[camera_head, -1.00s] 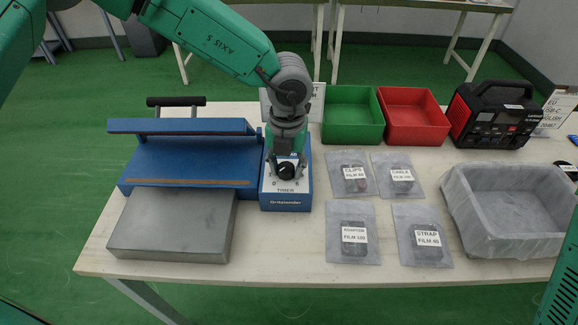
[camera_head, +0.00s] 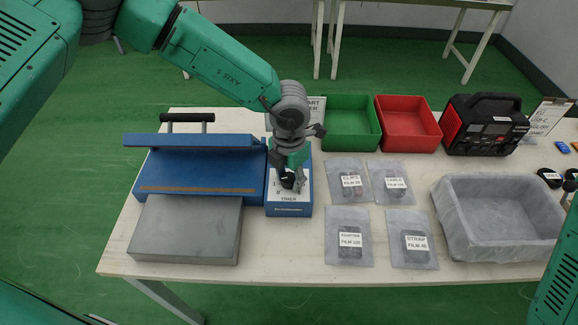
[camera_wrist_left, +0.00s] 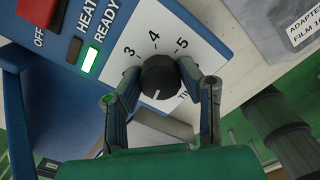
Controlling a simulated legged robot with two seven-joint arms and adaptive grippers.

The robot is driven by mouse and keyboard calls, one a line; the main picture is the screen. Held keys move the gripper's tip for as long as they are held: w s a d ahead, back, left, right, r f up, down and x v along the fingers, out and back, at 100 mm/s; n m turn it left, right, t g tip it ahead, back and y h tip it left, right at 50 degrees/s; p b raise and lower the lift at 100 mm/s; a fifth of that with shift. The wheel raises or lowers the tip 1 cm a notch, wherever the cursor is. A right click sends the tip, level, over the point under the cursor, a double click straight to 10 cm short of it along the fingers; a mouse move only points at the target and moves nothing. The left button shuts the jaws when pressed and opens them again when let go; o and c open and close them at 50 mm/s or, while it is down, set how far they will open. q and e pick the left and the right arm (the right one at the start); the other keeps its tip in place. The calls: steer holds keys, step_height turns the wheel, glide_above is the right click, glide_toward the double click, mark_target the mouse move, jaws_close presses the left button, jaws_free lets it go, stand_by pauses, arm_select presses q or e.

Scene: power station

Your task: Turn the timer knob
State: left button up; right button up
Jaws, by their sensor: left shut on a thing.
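The timer knob (camera_head: 287,181) is a black round dial on the white panel of the blue sealer's control box (camera_head: 289,211). My left gripper (camera_head: 291,178) reaches down over it from above. In the left wrist view the knob (camera_wrist_left: 160,77) sits between the two fingertips (camera_wrist_left: 160,85), which are shut on its sides. A white pointer mark shows on the knob's edge nearest the gripper. The numbers 3, 4 and 5 show around its far side; other scale marks are hidden. A green light (camera_wrist_left: 89,62) beside READY is lit. My right gripper is not in view.
The sealer's blue press (camera_head: 200,175) and grey plate (camera_head: 185,230) lie left of the knob. Green (camera_head: 351,145) and red (camera_head: 408,145) bins and a power unit (camera_head: 485,125) stand behind.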

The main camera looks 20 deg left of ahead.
arm_select(q)
steer(key=shift+s+r+m+p, duration=0.1)
steer(key=shift+m+p, duration=0.65)
steer(key=shift+m, duration=0.15)
steer(key=m+p, duration=0.1)
steer(key=m, duration=0.1)
steer(key=shift+m+p, duration=0.35)
steer(key=shift+m, duration=0.05)
steer(key=m+p, duration=0.1)
steer(key=m, duration=0.1)
steer(key=shift+m, duration=0.4)
steer(key=m+p, duration=0.1)
steer(key=m, duration=0.1)
steer(key=shift+m, duration=0.3)
steer(key=m+p, duration=0.1)
steer(key=m, duration=0.4)
steer(key=shift+w+m, duration=0.2)
steer(key=shift+m, duration=2.6)
